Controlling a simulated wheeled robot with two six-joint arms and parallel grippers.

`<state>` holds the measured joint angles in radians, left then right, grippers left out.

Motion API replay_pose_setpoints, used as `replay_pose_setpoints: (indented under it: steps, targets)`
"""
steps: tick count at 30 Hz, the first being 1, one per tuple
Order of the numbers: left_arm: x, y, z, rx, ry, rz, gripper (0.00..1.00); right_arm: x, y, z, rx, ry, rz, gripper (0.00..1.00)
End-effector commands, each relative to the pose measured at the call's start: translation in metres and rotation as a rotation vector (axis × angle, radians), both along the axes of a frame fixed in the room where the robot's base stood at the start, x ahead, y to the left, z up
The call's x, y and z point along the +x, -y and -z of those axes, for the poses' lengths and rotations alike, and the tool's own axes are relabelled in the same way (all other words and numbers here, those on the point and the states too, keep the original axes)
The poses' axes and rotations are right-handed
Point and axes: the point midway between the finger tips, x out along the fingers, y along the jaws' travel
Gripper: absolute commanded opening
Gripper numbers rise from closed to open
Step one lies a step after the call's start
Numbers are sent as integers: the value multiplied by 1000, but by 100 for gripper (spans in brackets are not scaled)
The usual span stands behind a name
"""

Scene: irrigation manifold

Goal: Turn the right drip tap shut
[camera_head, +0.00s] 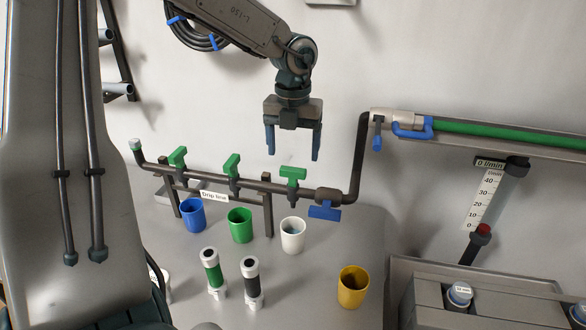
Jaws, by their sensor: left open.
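The dark pipe (265,186) of the manifold carries three green drip taps in a row: a left one (178,156), a middle one (231,165) and the right drip tap (293,173). The right tap's T-shaped handle shows broadside, above a white cup (292,238). My left gripper (294,147) points down with its two blue fingers spread and nothing between them. In the picture it is just above the right tap, apart from it. My right gripper is out of view.
A blue-handled valve (325,211) is right of the right tap. Blue (193,217), green (240,228) and yellow (353,288) cups stand on the table, with two capped cylinders (212,272) in front. A flow gauge (485,198) and grey case (490,300) are at right.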

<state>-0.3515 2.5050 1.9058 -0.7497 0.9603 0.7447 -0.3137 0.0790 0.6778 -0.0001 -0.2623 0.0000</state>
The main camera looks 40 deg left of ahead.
Motion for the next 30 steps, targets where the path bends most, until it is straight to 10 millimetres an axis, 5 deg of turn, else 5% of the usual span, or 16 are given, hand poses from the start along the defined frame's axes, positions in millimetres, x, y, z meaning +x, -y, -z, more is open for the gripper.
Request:
replay_pose_setpoints:
  steps: [9, 22, 30]
  targets:
    - [-1, 0, 50, -1, -3, 1, 76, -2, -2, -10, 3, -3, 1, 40]
    - [0, 0, 62, -1, 0, 0, 76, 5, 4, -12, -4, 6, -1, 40]
    - [0, 0, 62, 0, 0, 0, 32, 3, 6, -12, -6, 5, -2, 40]
